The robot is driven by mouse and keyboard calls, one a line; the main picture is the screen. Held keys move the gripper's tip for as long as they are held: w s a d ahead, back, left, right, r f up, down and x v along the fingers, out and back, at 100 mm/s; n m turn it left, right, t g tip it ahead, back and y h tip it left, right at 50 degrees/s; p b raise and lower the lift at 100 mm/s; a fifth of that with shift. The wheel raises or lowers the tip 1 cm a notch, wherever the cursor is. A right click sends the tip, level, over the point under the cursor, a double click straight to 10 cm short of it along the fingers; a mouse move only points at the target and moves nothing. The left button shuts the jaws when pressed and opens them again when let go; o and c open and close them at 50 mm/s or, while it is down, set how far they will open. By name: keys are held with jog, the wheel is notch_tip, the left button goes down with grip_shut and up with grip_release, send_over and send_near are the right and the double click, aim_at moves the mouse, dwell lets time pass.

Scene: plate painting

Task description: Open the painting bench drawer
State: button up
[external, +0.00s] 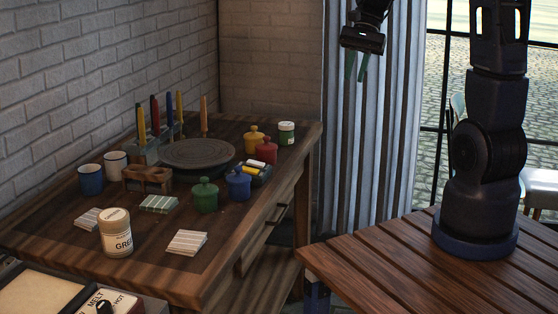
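The wooden painting bench (60,222) stands at the left against the brick wall. Its drawer front (262,236) is on the bench's right side, under the top, in shadow and seen at a steep angle. A handle (278,212) seems to show there. The drawer looks closed, flush with the bench side, though the dark makes this hard to judge. My gripper (357,68) is high at the top centre, in front of the grey corrugated panel, pointing down. Its two greenish fingers are apart with nothing between them. It is well above and to the right of the drawer.
The bench top holds a dark turntable (197,153), several coloured pots, tile stacks, cups, a brush rack and a labelled jar (116,238). A slatted wooden table (385,265) under my arm base stands close to the bench's right side. A narrow gap separates them.

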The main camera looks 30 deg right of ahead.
aim_at(283, 213)
jog(key=w+a+f+m+g+y, duration=0.1)
jog(key=w+f+m+y, duration=0.45)
jog(key=f, duration=0.55)
jog(key=w+f+m+g+y, duration=0.25)
jog(key=w+f+m, duration=0.35)
jog(key=w+f, duration=0.45)
notch_tip(283, 213, down, 25)
jog(key=w+m+t+y, duration=0.1)
jog(key=m+t+y, duration=0.55)
jog(key=m, duration=0.65)
jog(key=shift+g, duration=0.3)
jog(key=a, duration=0.7)
jog(key=a+r, duration=0.1)
jog(key=a, duration=0.2)
jog(key=shift+a, duration=0.2)
grip_shut()
